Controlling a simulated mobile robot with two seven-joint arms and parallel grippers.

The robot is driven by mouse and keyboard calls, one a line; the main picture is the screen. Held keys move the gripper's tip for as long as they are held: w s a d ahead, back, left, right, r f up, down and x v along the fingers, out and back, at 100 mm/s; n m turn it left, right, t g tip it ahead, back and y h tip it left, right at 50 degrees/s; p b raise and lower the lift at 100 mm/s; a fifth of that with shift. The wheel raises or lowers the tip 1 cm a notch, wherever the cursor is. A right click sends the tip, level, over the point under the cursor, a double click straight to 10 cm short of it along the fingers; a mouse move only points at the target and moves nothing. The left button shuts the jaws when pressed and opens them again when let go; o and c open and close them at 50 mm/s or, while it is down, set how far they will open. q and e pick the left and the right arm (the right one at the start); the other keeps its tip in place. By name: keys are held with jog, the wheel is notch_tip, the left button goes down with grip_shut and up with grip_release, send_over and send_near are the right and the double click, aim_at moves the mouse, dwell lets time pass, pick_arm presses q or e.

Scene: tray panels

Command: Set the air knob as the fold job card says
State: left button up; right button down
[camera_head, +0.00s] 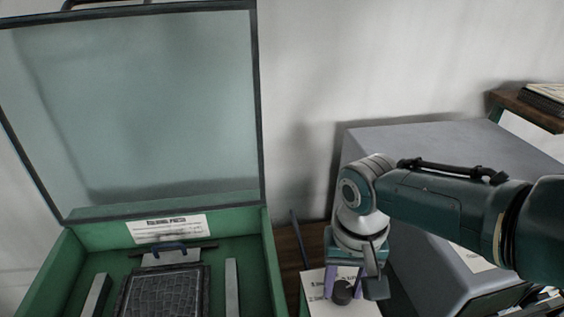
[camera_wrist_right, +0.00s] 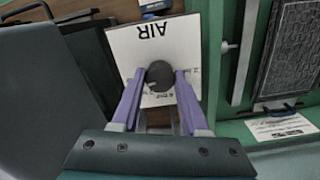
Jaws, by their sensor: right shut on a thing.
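The air knob (camera_head: 342,292) is a small dark round knob on a white panel (camera_head: 318,303). In the right wrist view the knob (camera_wrist_right: 160,75) stands on the panel marked "AIR" (camera_wrist_right: 126,45), with small scale print beside it, partly hidden. My right gripper (camera_head: 345,284) reaches down from above; its purple fingers (camera_wrist_right: 160,80) are shut on the knob, one on each side. The knob's pointer setting cannot be read. I cannot make out a fold job card for certain. My left gripper is not in view.
A green press box (camera_head: 272,262) with its framed lid (camera_head: 150,100) raised stands at the left. It holds a dark textured plate (camera_head: 165,292) and bears a white sign (camera_head: 168,229). A large grey cabinet (camera_head: 440,145) stands right, behind my arm. A shelf (camera_head: 525,108) is at far right.

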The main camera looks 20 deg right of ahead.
aim_at(343, 289)
jog(key=shift+c, duration=2.1)
grip_release()
notch_tip(343, 289, up, 9)
jog(key=p, duration=0.4)
jog(key=shift+w+f, duration=0.1)
jog(key=shift+f, duration=0.05)
jog(key=shift+r, duration=0.6)
